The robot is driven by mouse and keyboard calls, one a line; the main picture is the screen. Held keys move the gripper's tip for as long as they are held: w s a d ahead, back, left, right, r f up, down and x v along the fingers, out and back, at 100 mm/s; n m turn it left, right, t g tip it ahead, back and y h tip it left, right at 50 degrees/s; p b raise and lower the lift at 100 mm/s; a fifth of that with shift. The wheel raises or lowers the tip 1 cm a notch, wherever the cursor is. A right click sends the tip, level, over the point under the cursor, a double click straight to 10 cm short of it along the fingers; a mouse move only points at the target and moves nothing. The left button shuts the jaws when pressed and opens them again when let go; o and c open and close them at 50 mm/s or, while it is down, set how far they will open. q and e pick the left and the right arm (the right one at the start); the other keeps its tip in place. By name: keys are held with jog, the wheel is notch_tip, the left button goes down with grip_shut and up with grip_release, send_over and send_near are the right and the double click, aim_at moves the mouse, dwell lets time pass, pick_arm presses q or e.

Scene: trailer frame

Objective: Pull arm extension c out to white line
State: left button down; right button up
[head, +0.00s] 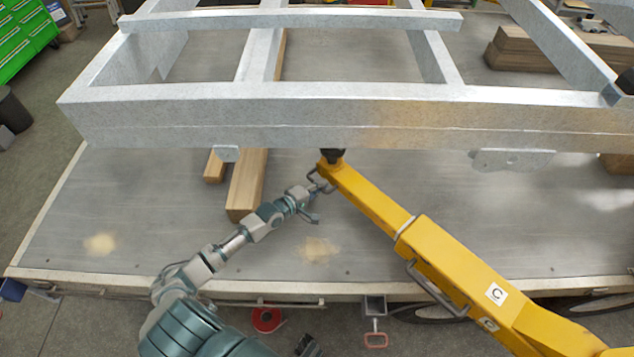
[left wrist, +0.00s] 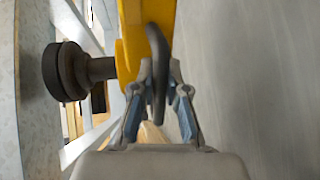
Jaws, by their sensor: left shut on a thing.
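The yellow arm (head: 460,265) with a "C" label (head: 496,293) runs diagonally from the lower right up to the middle of the head view. Its thinner extension (head: 372,204) comes out of the thicker sleeve and ends in a black tip (head: 331,155) close to the trailer frame's front beam. My left gripper (head: 318,187) is at the tip end of the extension. In the left wrist view, its fingers (left wrist: 160,95) are shut on a dark handle (left wrist: 158,65) beside the yellow extension (left wrist: 133,45). I cannot make out a white line. My right gripper is not in view.
The grey metal trailer frame (head: 250,108) spans the view above a grey platform (head: 130,200). Wooden blocks (head: 246,185) lie under the frame. A second handle (head: 436,290) is on the yellow sleeve. A green cabinet (head: 25,35) stands at upper left.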

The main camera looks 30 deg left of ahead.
pick_arm(q)
jog(key=shift+s+a+f, duration=0.1)
jog(key=shift+f, duration=0.15)
jog(key=c, duration=1.2)
grip_release()
jog(key=shift+s+a, duration=0.1)
jog(key=shift+r, duration=0.1)
jog(key=shift+a, duration=0.1)
jog(key=v, duration=1.2)
jog(key=shift+a, duration=0.1)
